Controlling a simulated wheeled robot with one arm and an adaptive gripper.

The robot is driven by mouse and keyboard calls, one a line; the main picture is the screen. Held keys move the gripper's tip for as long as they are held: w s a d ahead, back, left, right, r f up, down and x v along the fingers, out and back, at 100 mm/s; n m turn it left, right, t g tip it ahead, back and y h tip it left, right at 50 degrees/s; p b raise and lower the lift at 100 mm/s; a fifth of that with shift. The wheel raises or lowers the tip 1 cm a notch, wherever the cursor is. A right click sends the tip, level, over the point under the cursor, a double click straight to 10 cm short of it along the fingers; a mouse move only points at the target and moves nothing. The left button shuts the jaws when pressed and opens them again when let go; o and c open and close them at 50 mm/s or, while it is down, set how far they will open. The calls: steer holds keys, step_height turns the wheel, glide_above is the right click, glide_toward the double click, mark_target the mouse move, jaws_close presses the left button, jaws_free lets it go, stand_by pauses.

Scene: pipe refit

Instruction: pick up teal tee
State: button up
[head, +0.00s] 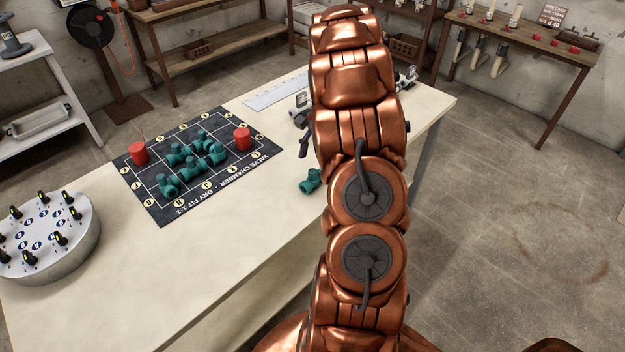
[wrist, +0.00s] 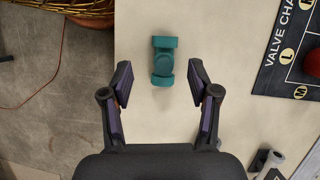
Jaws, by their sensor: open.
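A teal tee (head: 311,181) lies on the bare table top, just left of my arm in the head view. In the wrist view the teal tee (wrist: 163,61) lies ahead of my gripper (wrist: 161,80), roughly centred between the fingertips and a little beyond them. My gripper is open and empty, with its two fingers spread apart.
A dark dry-fit mat (head: 160,213) on the table holds several teal fittings (head: 190,160) and two red cylinders (head: 242,138). A round metal holder (head: 75,252) stands at the table's left. Dark and grey parts (wrist: 265,162) lie near my gripper.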

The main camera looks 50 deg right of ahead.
mark_target(312, 178)
steer(key=d+f, duration=0.1)
steer(key=d+f+m, duration=0.1)
steer(key=d, duration=0.1)
steer(key=shift+f, duration=0.15)
steer(key=p+x, duration=0.1)
steer(key=x, duration=0.1)
steer(key=p+x, duration=0.1)
steer(key=x, duration=0.1)
steer(key=p+x, duration=0.1)
steer(key=x, duration=0.1)
steer(key=shift+w+a, duration=0.35)
steer(key=shift+a, duration=0.05)
steer(key=shift+a+f, duration=0.15)
steer(key=shift+f, duration=0.4)
steer(key=shift+c, duration=0.2)
jaws_close()
